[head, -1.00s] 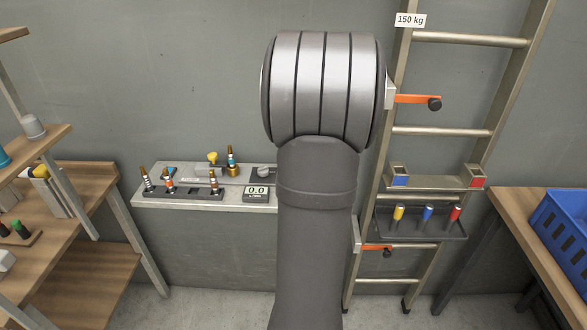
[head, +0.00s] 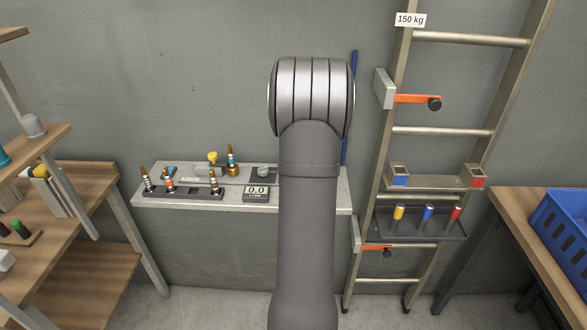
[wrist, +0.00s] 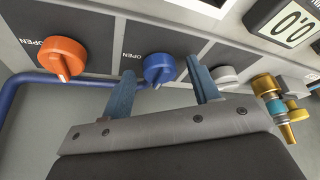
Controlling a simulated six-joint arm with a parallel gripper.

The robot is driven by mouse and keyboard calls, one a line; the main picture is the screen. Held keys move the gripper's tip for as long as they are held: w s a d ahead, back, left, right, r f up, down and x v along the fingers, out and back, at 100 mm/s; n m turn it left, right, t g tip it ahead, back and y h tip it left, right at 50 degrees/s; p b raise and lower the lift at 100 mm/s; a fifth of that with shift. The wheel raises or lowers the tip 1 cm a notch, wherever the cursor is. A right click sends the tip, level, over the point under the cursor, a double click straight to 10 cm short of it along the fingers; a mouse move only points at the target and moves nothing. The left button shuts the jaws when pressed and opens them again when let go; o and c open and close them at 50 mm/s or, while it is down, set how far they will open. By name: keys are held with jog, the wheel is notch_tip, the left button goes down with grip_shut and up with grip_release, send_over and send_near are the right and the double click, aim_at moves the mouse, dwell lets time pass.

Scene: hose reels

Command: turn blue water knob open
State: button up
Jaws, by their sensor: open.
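The blue water knob (wrist: 159,69) shows in the wrist view at the upper middle, on a dark panel marked OPEN to its left. Its pointer ridge points down in the picture. My gripper (wrist: 165,82) is open, with one blue-grey finger to the left of the knob and the other to its right. The knob appears between the fingertips, with gaps on both sides; I cannot tell how deep the fingers reach. In the head view my arm hides the knob and my gripper.
An orange knob (wrist: 63,58) is left of the blue one, and a white-grey knob (wrist: 225,75) is right, close to the right finger. A blue pipe (wrist: 30,84) runs below. A brass fitting (wrist: 270,88) stands farther right. The ladder (head: 405,130) is right of my arm.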

jog(key=c, duration=1)
jog(key=shift+m, duration=0.3)
jog(key=m+h, duration=0.1)
jog(key=m, duration=0.3)
jog(key=shift+a+t+h, duration=0.2)
jog(key=shift+t+h, duration=0.2)
jog(key=m, duration=0.2)
jog(key=m+h, duration=0.1)
jog(key=m, duration=0.1)
jog(key=shift+a+m+h, duration=0.15)
jog(key=shift+m+h, duration=0.15)
jog(key=shift+m, duration=0.1)
jog(key=m+h, duration=0.1)
jog(key=m, duration=0.3)
jog(key=shift+a+m+g+h, duration=0.15)
jog(key=shift+m+g+h, duration=0.15)
jog(key=shift+h, duration=0.1)
jog(key=shift+w+m+g+h, duration=0.1)
jog(key=shift+m+g+h, duration=0.45)
jog(key=shift+m, duration=1.35)
